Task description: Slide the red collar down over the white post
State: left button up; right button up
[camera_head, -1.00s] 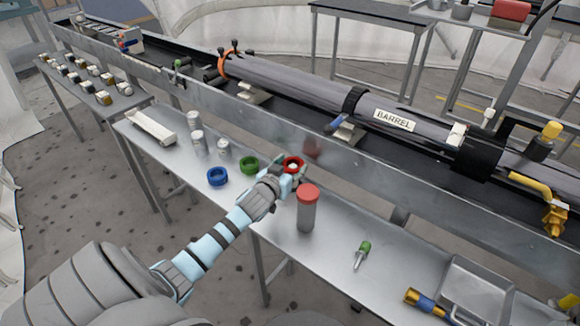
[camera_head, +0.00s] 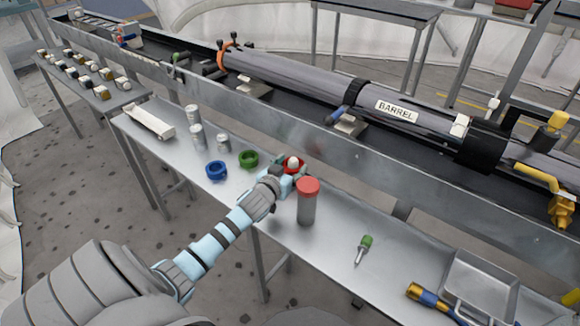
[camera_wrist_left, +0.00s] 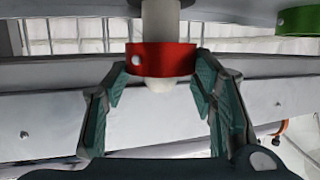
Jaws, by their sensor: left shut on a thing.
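The red collar (camera_head: 299,167) is in my left gripper (camera_head: 288,173) over the table. The white post's rounded tip (camera_head: 293,161) sticks up through the collar. In the left wrist view the red collar (camera_wrist_left: 175,58) sits around the white post (camera_wrist_left: 160,20), with the rounded tip showing just past it. The fingers of my left gripper (camera_wrist_left: 162,85) are on either side of the collar. The post's lower part is hidden behind the gripper in the head view. My right gripper is not in view.
A grey cylinder with a red cap (camera_head: 308,205) stands close to the right of the gripper. Green (camera_head: 248,159) and blue (camera_head: 216,171) collars lie to the left. A green-handled screwdriver (camera_head: 364,245) and a metal tray (camera_head: 510,290) are farther right. The barrel's trough wall (camera_head: 330,150) runs behind.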

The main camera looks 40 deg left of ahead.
pick_arm(q)
jog(key=shift+f+b, duration=0.85)
jog(key=shift+f, duration=0.35)
jog(key=o, duration=1.3)
jog(key=v, duration=1.2)
jog(key=shift+s, duration=0.1)
